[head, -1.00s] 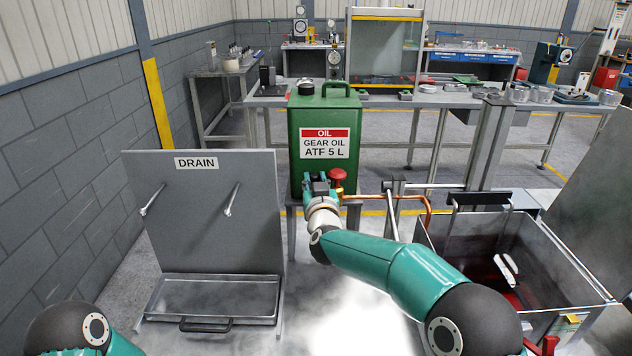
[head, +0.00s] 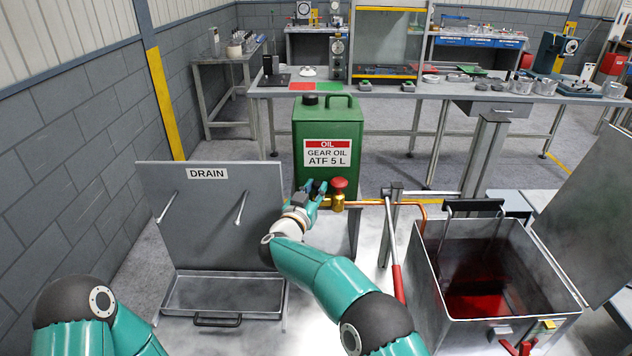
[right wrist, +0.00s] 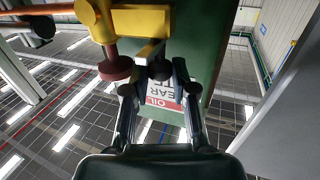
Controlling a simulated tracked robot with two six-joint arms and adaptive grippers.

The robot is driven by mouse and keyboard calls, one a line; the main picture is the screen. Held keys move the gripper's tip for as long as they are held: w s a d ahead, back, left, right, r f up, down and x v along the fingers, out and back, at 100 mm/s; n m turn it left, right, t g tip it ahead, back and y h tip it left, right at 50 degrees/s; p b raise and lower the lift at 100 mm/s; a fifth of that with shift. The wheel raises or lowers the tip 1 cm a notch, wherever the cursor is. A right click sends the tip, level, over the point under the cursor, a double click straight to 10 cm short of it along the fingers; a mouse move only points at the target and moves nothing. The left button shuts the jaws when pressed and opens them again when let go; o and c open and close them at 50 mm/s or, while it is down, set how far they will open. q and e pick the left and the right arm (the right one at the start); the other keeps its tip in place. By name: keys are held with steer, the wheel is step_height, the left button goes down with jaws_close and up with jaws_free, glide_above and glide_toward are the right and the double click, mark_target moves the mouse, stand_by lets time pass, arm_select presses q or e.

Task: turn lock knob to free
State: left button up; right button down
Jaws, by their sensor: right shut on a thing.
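A brass valve (head: 338,201) with a red knob (head: 339,184) stands at the front of the green oil can (head: 328,128). My right gripper (head: 314,188) is just left of the red knob. In the right wrist view its fingers (right wrist: 158,80) are closed together on a small part with a pale bar beside the brass body (right wrist: 142,22). This part looks like the lock knob, though the fingers mostly hide it. The dark red knob (right wrist: 115,68) is beside the fingers, not between them. Only my left arm's rounded joint shows, at lower left; its gripper is out of view.
A copper pipe (head: 408,202) runs right from the valve. A metal bin (head: 465,328) with red liquid is at right, beside a red-handled lever (head: 399,285). A drain panel (head: 212,215) and tray (head: 225,308) stand at left. Workbenches are behind.

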steer(key=shift+m+h+p, duration=0.3)
steer(key=shift+h, duration=0.1)
steer(key=shift+g, duration=0.3)
steer(key=c, duration=1.2)
jaws_free()
steer(key=shift+c, duration=0.2)
steer(key=shift+a, duration=0.1)
steer(key=shift+r, duration=0.15)
step_height(320, 180, up, 10)
steer(key=shift+f, duration=0.2)
